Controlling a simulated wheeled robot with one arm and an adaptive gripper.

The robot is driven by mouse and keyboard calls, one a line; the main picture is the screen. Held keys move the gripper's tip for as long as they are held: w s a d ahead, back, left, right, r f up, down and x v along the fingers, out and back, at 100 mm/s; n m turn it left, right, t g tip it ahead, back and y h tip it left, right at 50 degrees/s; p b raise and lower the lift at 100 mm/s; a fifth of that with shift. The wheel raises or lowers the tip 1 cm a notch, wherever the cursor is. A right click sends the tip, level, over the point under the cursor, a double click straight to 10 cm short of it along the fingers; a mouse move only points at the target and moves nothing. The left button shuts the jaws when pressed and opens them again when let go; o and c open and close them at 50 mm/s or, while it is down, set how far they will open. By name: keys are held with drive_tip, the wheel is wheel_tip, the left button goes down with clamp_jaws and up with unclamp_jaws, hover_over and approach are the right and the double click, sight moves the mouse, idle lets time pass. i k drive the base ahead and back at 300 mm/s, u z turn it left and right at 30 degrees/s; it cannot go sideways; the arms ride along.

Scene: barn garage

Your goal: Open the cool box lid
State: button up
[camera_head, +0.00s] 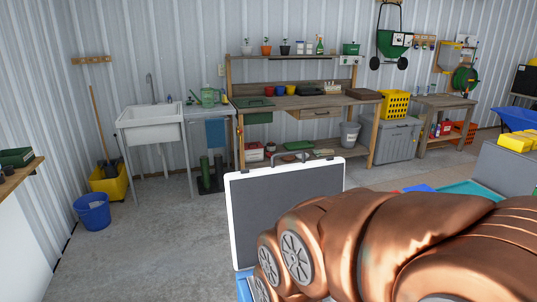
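A flat panel with a white rim and a dark grey face (286,207) stands nearly upright in the middle foreground. It looks like the cool box lid, raised, with a grey handle (290,157) at its top edge. A strip of blue body (243,288), likely the cool box, shows below its lower left corner. My copper arm covers the panel's lower right and most of the box, so the box's inside is hidden. My gripper cannot be seen, and I cannot tell whether it touches the lid.
A workbench (300,101) with pots and tools stands along the back wall. A grey chest (392,141) with a yellow crate (396,105) on it is right of it. A sink (152,125) and blue bucket (93,212) are at left. The floor left of the panel is clear.

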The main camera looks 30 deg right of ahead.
sight(256, 199)
drive_tip(key=u, duration=0.55)
drive_tip(key=k, duration=1.25)
drive_tip(key=u, duration=1.05)
drive_tip(key=i, duration=1.5)
drive_tip(key=z, duration=1)
drive_tip(key=i, duration=0.6)
drive_tip(key=z, duration=0.75)
